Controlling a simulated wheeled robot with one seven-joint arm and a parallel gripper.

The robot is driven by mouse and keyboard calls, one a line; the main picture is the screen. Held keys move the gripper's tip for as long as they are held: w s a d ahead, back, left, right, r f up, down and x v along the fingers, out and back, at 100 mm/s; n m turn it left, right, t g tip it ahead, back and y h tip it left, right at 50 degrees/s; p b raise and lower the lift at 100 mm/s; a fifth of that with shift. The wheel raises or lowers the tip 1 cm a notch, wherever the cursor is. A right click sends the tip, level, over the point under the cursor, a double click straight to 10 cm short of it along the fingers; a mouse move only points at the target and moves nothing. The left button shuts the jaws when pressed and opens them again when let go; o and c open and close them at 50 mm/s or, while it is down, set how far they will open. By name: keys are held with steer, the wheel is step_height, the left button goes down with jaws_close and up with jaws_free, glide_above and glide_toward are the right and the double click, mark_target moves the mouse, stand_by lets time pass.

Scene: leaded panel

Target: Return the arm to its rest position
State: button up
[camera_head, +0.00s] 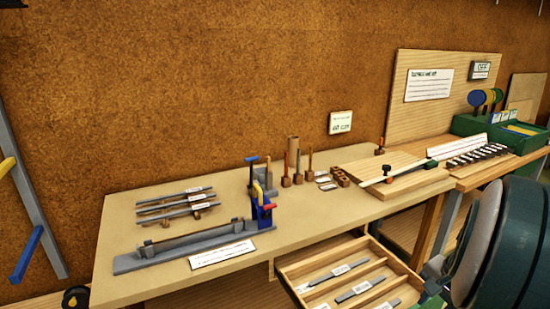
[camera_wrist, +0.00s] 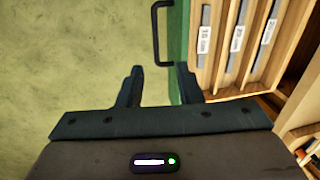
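My gripper (camera_wrist: 160,78) shows in the wrist view with its two dark fingers spread apart and nothing between them. Just beyond the fingertips is the black handle (camera_wrist: 156,35) of a drawer with a green front (camera_wrist: 178,50). The handle appears clear of the fingers. In the head view my arm fills the lower right and hides the gripper. The drawer (camera_head: 287,271) stands pulled out below the bench, with labelled grey strips (camera_head: 360,291) in its wooden compartments.
The workbench (camera_head: 128,219) holds a grey fixture with a blue clamp (camera_head: 262,213), several grey bars, upright tools and a wooden board (camera_head: 378,178). A side table with a green box (camera_head: 507,136) stands at the right. Greenish floor (camera_wrist: 65,50) left of the drawer looks clear.

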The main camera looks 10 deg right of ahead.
steer(key=s+a+r+n+p, duration=0.1)
steer(key=a+n, duration=0.3)
steer(key=a, duration=0.4)
steer(key=s+a+r+n+p, duration=0.1)
steer(key=a+r+n, duration=0.3)
steer(key=a, duration=0.5)
steer(key=s+a+r+n+p, duration=0.1)
steer(key=a+r+n, duration=0.2)
steer(key=a+n, duration=0.2)
steer(key=a, duration=0.3)
steer(key=shift+s+a+n+t+h, duration=0.2)
steer(key=shift+s+n+t+h, duration=0.1)
steer(key=shift+s+t, duration=0.1)
